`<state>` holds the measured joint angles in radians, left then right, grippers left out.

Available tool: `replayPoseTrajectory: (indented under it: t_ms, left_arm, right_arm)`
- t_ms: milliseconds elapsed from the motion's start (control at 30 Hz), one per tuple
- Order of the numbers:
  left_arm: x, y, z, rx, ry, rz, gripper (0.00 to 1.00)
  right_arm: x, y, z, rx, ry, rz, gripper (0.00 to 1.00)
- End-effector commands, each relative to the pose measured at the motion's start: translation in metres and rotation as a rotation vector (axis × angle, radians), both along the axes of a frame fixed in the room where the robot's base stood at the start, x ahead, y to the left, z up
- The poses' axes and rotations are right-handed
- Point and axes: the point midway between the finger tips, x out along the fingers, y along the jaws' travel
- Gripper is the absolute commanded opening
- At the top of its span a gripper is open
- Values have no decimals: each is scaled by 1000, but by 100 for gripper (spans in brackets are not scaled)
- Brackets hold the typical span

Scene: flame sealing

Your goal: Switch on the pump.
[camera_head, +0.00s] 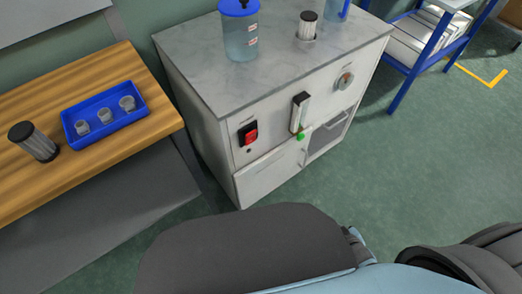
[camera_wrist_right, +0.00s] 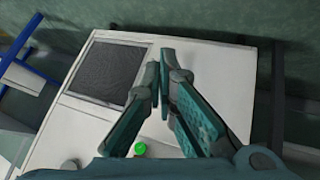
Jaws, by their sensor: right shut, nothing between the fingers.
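The white cabinet (camera_head: 215,148) carries a red switch (camera_head: 251,135) on a dark mount at the left of its front panel. Whether the switch is on or off is too small to tell. A green knob (camera_head: 300,137) sits under a clear upright flow tube (camera_head: 299,113), and a round gauge (camera_head: 345,81) is to its right. No separate pump body can be made out. My right gripper (camera_wrist_right: 161,62) is shut and empty in front of the cabinet face in the right wrist view, with the green knob (camera_wrist_right: 140,149) near its base. The red switch is not visible there. My left gripper is not visible.
A clear blue-capped bottle (camera_head: 240,38) and a ribbed cylinder (camera_head: 307,25) stand on the cabinet top. A wooden bench (camera_head: 95,177) at left holds a blue tray (camera_head: 105,125) with small cups and another ribbed cylinder (camera_head: 33,141). Green floor (camera_head: 420,160) is free at right.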

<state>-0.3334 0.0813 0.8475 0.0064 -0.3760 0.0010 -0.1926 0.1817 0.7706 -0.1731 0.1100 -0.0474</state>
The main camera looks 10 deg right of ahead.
Motion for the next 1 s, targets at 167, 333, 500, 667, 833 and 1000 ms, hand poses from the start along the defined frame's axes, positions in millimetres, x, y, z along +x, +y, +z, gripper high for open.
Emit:
replayPoseTrajectory:
  t_ms: [167, 333, 500, 667, 833, 1000]
  left_arm:
    - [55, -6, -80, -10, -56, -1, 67]
    - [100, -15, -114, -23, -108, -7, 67]
    - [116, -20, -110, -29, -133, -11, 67]
    - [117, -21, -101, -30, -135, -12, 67]
    - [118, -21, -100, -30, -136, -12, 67]
    - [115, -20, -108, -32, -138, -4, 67]
  right_arm:
    - [190, 5, 84, -250, -717, 467, 0]
    - [212, 78, 191, -555, -1362, 1091, 0]
    - [174, 110, 213, -696, -1596, 1449, 0]
    - [166, 114, 220, -713, -1625, 1506, 0]
    - [167, 114, 221, -710, -1623, 1501, 0]
    - [167, 119, 224, -708, -1621, 1497, 0]
